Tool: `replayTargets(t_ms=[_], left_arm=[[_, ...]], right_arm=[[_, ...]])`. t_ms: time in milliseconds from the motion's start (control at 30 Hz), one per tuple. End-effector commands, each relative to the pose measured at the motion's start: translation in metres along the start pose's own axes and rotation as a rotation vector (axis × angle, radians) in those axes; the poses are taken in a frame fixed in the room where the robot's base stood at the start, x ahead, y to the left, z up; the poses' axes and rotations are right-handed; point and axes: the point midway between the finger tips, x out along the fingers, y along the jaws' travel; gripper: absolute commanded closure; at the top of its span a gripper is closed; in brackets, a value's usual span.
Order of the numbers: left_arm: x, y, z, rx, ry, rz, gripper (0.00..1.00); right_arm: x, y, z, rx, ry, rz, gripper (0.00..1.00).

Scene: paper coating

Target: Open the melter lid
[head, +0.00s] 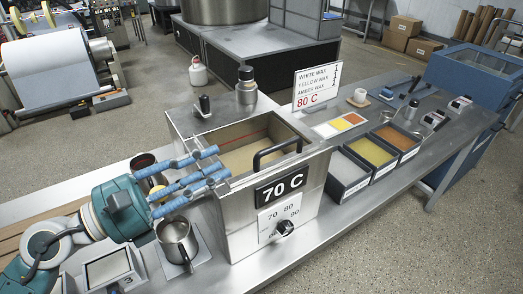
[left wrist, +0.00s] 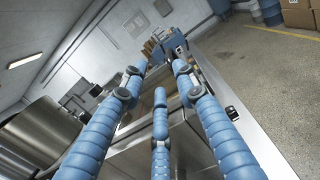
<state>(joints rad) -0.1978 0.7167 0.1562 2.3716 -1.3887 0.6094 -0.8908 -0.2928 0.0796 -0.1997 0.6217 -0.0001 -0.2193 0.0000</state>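The melter (head: 245,180) is a metal box on the bench in the middle of the head view, with a 70 C display and a dial on its front. Its top shows a tan area inside a metal frame. The black lid handle (head: 277,153) stands along the near edge of the top. I cannot tell whether a clear lid covers the tan area. My left gripper (head: 217,165) is at the melter's left side, fingers spread and pointing right, apart from the handle. In the left wrist view its fingers (left wrist: 158,78) are open with nothing between them. My right gripper is not in view.
A metal pitcher (head: 177,242) stands near and below my left gripper. A steel flask (head: 246,88) stands behind the melter. Trays of white, yellow (head: 370,152) and amber wax line the right, below a wax sign (head: 316,86). A blue bin (head: 475,75) is beyond.

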Motion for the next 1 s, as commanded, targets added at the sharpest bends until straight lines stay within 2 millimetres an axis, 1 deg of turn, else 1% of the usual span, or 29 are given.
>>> replayTargets(t_ms=[33,100,167,267,367,433,600,700,833,1000], left_arm=[[-0.001,-0.002,-0.008,0.036,0.029,-0.015,0.71],[-0.001,-0.004,-0.013,0.067,0.054,-0.028,0.71],[0.001,-0.004,-0.014,0.078,0.063,-0.033,0.71],[0.008,-0.004,-0.013,0.077,0.064,-0.034,0.71],[0.021,-0.004,-0.011,0.075,0.061,-0.033,0.71],[0.033,-0.005,-0.009,0.073,0.059,-0.033,0.71],[0.068,-0.005,-0.012,0.072,0.058,-0.033,0.71],[0.084,-0.007,-0.014,0.072,0.059,-0.034,0.71],[0.099,-0.007,-0.018,0.072,0.061,-0.032,0.71],[0.106,-0.008,-0.021,0.074,0.062,-0.033,0.71]], right_arm=[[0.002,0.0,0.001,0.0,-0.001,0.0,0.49],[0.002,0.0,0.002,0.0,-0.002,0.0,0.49],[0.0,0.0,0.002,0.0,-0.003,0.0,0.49],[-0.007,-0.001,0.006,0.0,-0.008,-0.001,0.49],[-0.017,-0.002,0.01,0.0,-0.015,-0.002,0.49],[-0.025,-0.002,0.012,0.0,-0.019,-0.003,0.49],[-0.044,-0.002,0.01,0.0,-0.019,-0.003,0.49],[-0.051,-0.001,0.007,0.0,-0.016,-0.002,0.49],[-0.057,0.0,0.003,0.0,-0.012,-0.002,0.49],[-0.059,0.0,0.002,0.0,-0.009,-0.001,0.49]])
